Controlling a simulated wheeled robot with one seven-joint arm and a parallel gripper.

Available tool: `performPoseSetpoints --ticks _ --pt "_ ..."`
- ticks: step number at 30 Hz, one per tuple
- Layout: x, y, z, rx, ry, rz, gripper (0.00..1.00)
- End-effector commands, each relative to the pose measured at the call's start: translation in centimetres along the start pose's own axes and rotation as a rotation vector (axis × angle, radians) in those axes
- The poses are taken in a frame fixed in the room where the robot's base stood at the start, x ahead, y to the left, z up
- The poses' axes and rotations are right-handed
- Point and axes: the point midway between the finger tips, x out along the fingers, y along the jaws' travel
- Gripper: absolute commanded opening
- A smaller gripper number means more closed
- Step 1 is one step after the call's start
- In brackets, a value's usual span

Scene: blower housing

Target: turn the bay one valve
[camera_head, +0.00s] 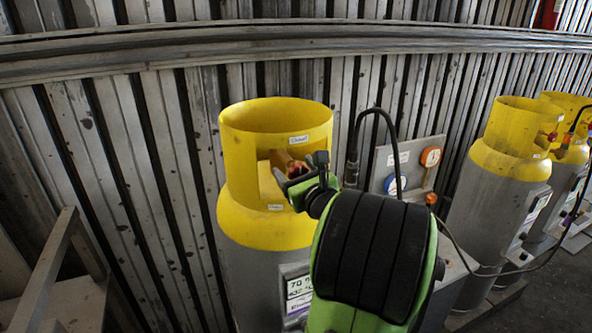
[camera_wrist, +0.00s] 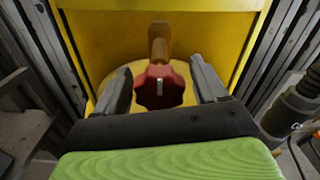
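The valve is a dark red lobed knob (camera_wrist: 159,87) with a pale mark on its face, on a brass-coloured stem (camera_wrist: 159,45) inside the yellow collar (camera_wrist: 205,28) of a grey cylinder. In the head view the knob (camera_head: 297,169) shows in the opening of the yellow collar (camera_head: 245,135), partly hidden by my gripper. My gripper (camera_wrist: 160,85) is open, its two grey fingers on either side of the knob. A gap shows between each finger and the knob. In the head view my gripper (camera_head: 303,180) is at the collar opening, with my green and black arm in front.
A grey panel (camera_head: 412,158) with round gauges (camera_head: 431,157) and a black hose (camera_head: 376,112) stands right of the cylinder. More yellow-topped cylinders (camera_head: 508,150) stand further right. A ribbed metal wall (camera_head: 150,150) is behind. A grey frame (camera_head: 45,270) is at left.

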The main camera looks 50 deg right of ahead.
Motion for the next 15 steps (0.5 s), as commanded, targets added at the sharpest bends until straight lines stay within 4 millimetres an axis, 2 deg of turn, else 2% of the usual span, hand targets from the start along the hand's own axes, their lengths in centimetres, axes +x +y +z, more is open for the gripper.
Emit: performPoseSetpoints --ticks 1,9,15 --pt "-0.02 -0.01 -0.02 0.0 0.0 0.0 0.63" --pt "-0.04 -0.02 -0.02 0.0 0.0 0.0 0.22" --pt "-0.04 0.0 -0.04 -0.012 0.0 0.0 0.2"
